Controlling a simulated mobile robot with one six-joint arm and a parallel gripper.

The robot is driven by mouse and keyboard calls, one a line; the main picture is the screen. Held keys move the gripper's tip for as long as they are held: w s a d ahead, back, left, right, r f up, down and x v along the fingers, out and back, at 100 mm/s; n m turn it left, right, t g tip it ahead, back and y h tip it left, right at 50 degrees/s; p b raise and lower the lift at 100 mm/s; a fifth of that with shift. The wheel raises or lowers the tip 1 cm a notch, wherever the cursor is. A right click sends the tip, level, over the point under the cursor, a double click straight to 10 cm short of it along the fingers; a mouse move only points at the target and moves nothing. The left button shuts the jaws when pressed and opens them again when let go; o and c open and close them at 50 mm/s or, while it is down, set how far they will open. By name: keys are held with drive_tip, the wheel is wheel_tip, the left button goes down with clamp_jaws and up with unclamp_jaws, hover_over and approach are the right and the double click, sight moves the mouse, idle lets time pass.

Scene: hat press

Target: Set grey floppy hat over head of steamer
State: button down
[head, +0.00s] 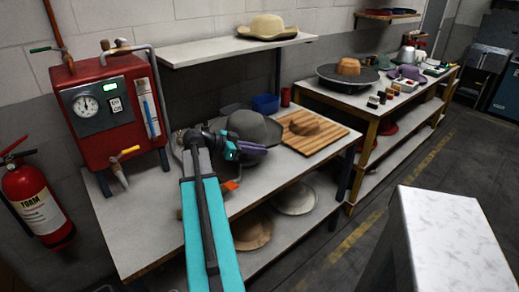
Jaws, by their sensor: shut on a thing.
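The grey floppy hat (252,126) has a rounded crown and wide brim. It is at the middle of the near bench, just behind my gripper (250,150). My gripper, with purple and teal parts, is shut on the near side of its brim. My arm hides part of the brim, and I cannot tell if the hat touches anything below. The red steamer (105,112) stands at the bench's left end with a round gauge and a green display. A grey pipe (158,85) bends down from its top. The steamer's head is not clearly visible; the arm and hat may hide it.
A blue bin (265,104) is behind. A shelf (200,52) with a cream hat hangs above. A white-topped block (452,235) stands front right. A fire extinguisher (38,205) hangs left.

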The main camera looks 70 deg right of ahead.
drive_tip(key=shift+f+b, duration=0.45)
drive_tip(key=shift+f, duration=0.05)
idle(0.8)
drive_tip(key=c, duration=1.8)
unclamp_jaws()
drive_tip(key=shift+o, duration=0.2)
drive_tip(key=shift+w, duration=0.1)
drive_tip(key=b+v, duration=0.2)
drive_tip(key=v, duration=1.1)
drive_tip(key=shift+a+r, duration=0.25)
